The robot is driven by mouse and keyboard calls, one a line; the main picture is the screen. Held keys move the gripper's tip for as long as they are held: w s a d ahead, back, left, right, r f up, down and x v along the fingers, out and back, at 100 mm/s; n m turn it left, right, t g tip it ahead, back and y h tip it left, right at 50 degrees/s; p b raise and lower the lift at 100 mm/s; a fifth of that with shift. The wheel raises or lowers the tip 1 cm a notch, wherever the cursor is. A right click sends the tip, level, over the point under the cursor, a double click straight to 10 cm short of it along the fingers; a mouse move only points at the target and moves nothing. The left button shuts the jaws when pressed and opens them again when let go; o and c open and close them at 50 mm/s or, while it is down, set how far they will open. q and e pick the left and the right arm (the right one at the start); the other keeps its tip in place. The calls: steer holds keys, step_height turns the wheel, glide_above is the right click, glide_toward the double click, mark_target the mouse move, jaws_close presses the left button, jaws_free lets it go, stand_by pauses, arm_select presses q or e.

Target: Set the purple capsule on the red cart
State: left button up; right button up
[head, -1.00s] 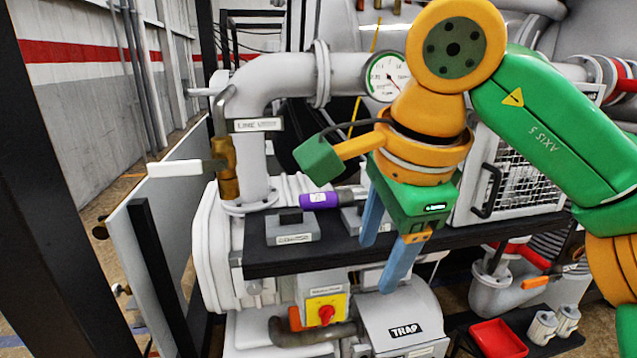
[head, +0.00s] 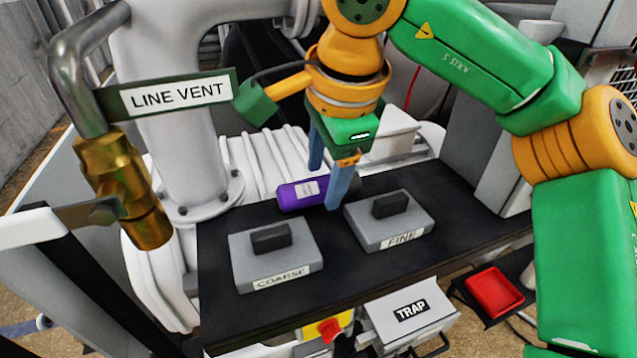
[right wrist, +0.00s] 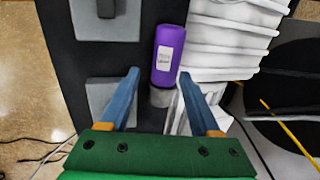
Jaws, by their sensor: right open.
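The purple capsule (head: 303,192) lies on its side on the black shelf (head: 225,315), with a pale label and a grey end. It also shows in the right wrist view (right wrist: 168,55), ahead of and between the finger lines, its grey end nearest me. My right gripper (head: 325,187) is open and empty, its blue fingers pointing down at the capsule's right end. One finger hides part of that end in the head view. Whether the fingers touch it I cannot tell. My left gripper is out of view. I cannot make out a red cart.
Grey blocks marked COARSE (head: 276,262) and FINE (head: 390,225) stand on the shelf in front of the capsule. White ribbed bellows (head: 265,160) run behind it. A LINE VENT pipe and brass valve (head: 125,190) stand at left. A red tray (head: 493,292) sits low at right.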

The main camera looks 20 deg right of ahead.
mark_target(320, 180)
steer(key=x, duration=0.2)
steer(key=shift+w+f, duration=0.25)
steer(key=shift+w, duration=0.1)
steer(key=shift+w+f, duration=0.1)
steer(key=shift+w, duration=0.2)
steer(key=shift+s, duration=0.3)
steer(key=c, duration=1)
steer(key=shift+w, duration=0.1)
